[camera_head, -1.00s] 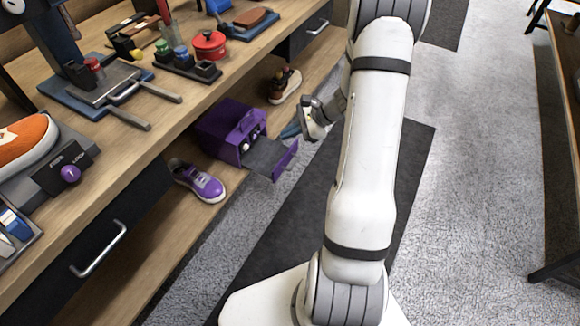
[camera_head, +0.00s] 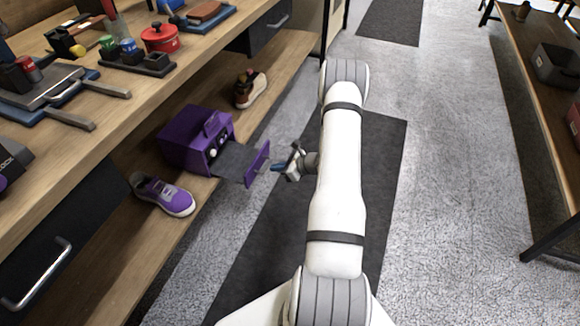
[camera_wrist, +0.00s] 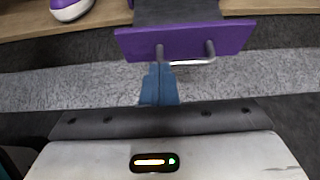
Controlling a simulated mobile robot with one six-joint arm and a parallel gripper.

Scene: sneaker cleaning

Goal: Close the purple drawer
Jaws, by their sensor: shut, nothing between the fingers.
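The purple drawer (camera_head: 257,163) is pulled out of a purple box (camera_head: 183,139) on the lower shelf and juts past the shelf edge over the floor. In the wrist view its purple front (camera_wrist: 185,40) and metal handle (camera_wrist: 190,58) are right ahead. My gripper (camera_head: 278,167) is just in front of the drawer front, to its right in the head view. Its blue fingers (camera_wrist: 158,85) are shut and empty, pointing at the handle. I cannot tell whether the fingertips touch the handle.
A purple sneaker (camera_head: 163,195) lies left of the box, and a brown and red shoe (camera_head: 250,89) stands behind it. The workbench top (camera_head: 110,100) overhangs the shelf. The floor aisle (camera_head: 440,190) to the right is clear.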

